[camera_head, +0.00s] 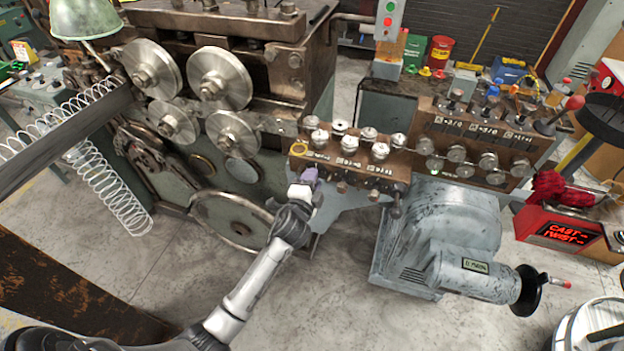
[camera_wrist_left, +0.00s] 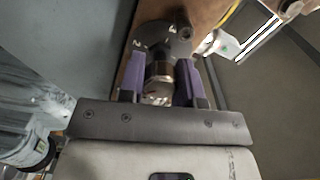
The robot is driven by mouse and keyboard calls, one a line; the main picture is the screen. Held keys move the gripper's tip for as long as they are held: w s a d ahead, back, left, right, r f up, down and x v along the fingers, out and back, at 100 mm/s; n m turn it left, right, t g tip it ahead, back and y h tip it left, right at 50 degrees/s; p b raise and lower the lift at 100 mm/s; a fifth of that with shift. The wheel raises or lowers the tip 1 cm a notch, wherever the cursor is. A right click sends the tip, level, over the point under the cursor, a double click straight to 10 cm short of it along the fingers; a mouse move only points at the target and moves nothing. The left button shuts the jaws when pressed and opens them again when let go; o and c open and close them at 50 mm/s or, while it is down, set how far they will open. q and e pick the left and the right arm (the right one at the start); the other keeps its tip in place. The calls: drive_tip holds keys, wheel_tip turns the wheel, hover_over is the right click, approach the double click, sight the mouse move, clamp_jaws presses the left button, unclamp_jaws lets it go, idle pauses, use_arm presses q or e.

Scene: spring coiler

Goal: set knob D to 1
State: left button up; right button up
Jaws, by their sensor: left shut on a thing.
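My left gripper (camera_head: 308,178) is at the front left end of the brown roller block in the head view. It hides most of what it holds there. In the left wrist view its two purple fingers (camera_wrist_left: 160,82) are shut on the sides of a metal knob (camera_wrist_left: 160,68). Behind the knob is a grey round dial (camera_wrist_left: 178,42) with a mark like a 2 on its left side. The knob's letter and its pointer setting cannot be read. My right gripper is not in view.
The brown block (camera_head: 330,158) carries several pale rollers on top and more dark knobs (camera_head: 373,195) along its front. Large steel feed rollers (camera_head: 220,78) stand to the left. A grey motor housing (camera_head: 440,235) with a handwheel stands at right. A coiled spring (camera_head: 105,185) hangs at left.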

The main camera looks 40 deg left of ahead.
use_arm(q)
drive_tip(key=n+p, duration=0.1)
drive_tip(key=n, duration=0.3)
drive_tip(key=shift+r, duration=0.1)
drive_tip(key=shift+n+p, duration=0.5)
drive_tip(key=shift+n, duration=1.5)
drive_tip(key=o, duration=0.9)
